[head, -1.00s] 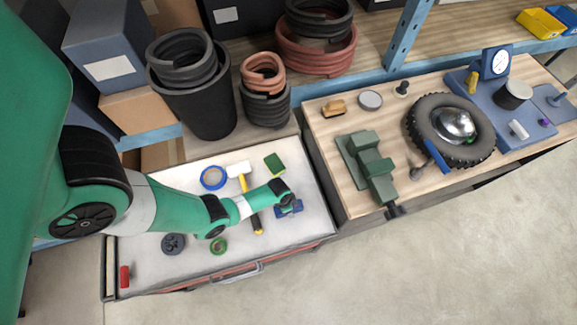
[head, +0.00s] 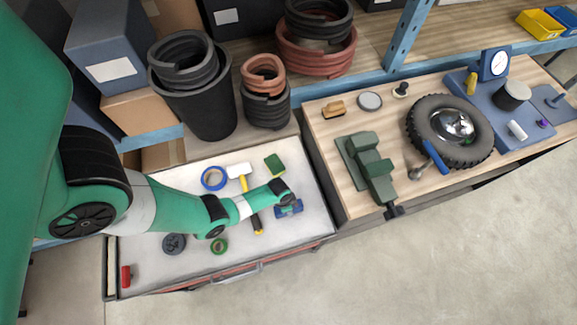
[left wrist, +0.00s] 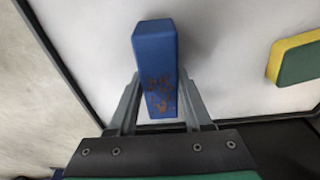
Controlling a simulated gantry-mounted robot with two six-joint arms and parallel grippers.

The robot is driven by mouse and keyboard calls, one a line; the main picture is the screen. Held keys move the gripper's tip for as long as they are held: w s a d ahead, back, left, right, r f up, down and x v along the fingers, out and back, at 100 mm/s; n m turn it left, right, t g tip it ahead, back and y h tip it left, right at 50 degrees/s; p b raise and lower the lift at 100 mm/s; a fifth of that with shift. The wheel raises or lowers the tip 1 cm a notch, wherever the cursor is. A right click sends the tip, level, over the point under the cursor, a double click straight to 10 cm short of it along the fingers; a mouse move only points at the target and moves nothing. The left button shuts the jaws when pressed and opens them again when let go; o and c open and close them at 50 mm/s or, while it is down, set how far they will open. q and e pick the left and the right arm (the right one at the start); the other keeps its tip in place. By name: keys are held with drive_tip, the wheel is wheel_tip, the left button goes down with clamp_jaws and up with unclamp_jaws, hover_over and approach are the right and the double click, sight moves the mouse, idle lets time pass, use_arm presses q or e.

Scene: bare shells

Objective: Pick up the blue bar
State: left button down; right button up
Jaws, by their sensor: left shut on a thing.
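The blue bar (head: 291,210) is at the right part of the white-topped drawer surface in the head view, at the end of my left arm. In the left wrist view the blue bar (left wrist: 156,60) has brown scuff marks and points away from the wrist. My left gripper (left wrist: 161,98) is shut on it, one finger on each side. In the head view my left gripper (head: 288,201) partly covers the bar. Whether the bar touches the surface is hard to tell. My right gripper is not in view.
A green-and-yellow sponge (head: 274,165), a hammer (head: 242,171), a blue tape ring (head: 213,178), a green ring (head: 219,247) and a dark wheel (head: 174,244) lie around my left arm. A workbench (head: 325,140) with a green vise (head: 372,168) and a tire (head: 450,131) stands to the right.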

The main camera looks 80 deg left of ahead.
use_arm(q)
wheel_tip(320, 180, up, 4)
drive_tip(key=p, duration=0.2)
drive_tip(key=shift+f+p, duration=0.2)
drive_tip(key=shift+p, duration=0.2)
drive_tip(key=s+r+p, duration=0.1)
drive_tip(key=r+p, duration=0.1)
drive_tip(key=s+r+p, duration=0.2)
drive_tip(key=s+d+r+p, duration=0.1)
drive_tip(key=s+r+p, duration=0.1)
drive_tip(key=p, duration=0.1)
drive_tip(key=shift+s+d+r, duration=0.1)
drive_tip(key=shift+r, duration=0.15)
drive_tip(key=s+d+r+p, duration=0.1)
drive_tip(key=s+r, duration=0.1)
drive_tip(key=s, duration=0.6)
drive_tip(key=shift+s+d+p, duration=0.15)
drive_tip(key=shift+d+p, duration=0.25)
drive_tip(key=shift+r, duration=0.1)
